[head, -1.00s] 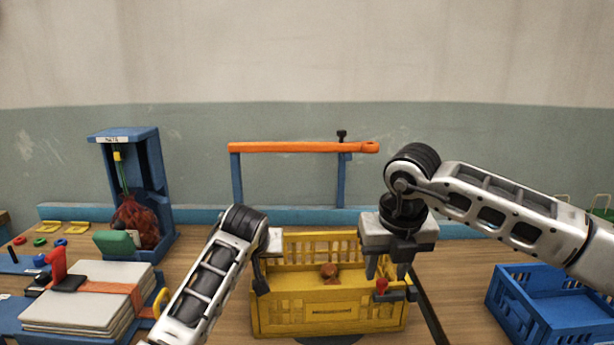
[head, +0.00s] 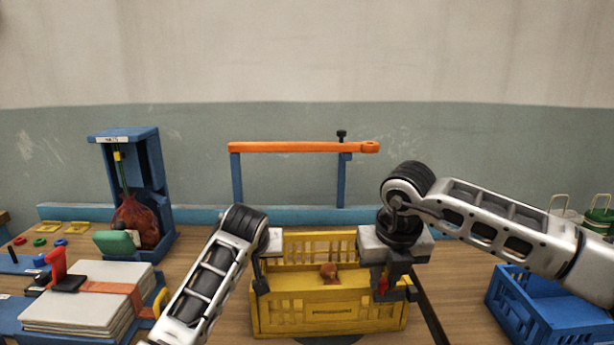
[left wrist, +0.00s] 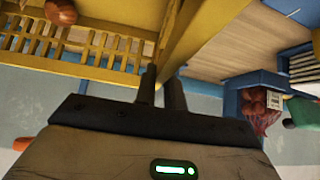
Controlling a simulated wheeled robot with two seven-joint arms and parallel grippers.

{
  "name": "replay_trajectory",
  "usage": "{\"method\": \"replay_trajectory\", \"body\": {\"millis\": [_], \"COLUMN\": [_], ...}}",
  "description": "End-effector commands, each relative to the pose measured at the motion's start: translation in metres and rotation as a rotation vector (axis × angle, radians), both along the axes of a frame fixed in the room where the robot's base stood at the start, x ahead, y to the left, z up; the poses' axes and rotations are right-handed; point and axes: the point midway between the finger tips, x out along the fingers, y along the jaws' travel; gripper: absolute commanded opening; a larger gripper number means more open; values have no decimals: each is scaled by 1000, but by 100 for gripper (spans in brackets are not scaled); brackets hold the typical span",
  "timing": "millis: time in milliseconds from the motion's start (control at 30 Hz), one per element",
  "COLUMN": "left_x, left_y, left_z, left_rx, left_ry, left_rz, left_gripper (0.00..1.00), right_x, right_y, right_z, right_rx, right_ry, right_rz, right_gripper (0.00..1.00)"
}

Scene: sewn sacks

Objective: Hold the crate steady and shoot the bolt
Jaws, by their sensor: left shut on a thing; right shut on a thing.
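The yellow crate (head: 285,318) stands on the bench in the middle of the head view, and its slatted wall also shows in the left wrist view (left wrist: 75,68). My left gripper (head: 262,284) is shut on the crate's left end wall; its two fingers also show in the left wrist view (left wrist: 161,88). The bolt (head: 408,294), dark with a red knob (head: 383,288), sits at the crate's front right corner. My right gripper (head: 386,282) is shut on the red knob, partly hiding it.
A small brown lump (head: 329,272) lies in the crate. A blue crate (head: 540,325) stands at right. At left are a strapped stack of pale sheets (head: 80,310) and a blue stand (head: 150,175) with a red net sack (head: 135,222). An orange bar (head: 300,147) stands behind.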

Motion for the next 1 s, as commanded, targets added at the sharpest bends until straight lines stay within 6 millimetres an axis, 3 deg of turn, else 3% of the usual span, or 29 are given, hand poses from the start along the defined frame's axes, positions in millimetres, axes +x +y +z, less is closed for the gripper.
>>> {"method": "replay_trajectory", "body": {"millis": [1000], "left_x": [0], "left_y": [1], "left_z": [-1], "left_rx": [1], "left_ry": [2], "left_rz": [1], "left_gripper": [0], "right_x": [2], "right_y": [-25], "right_z": [1], "right_rx": [0], "right_ry": [-2], "right_rz": [-3], "right_gripper": [1]}}
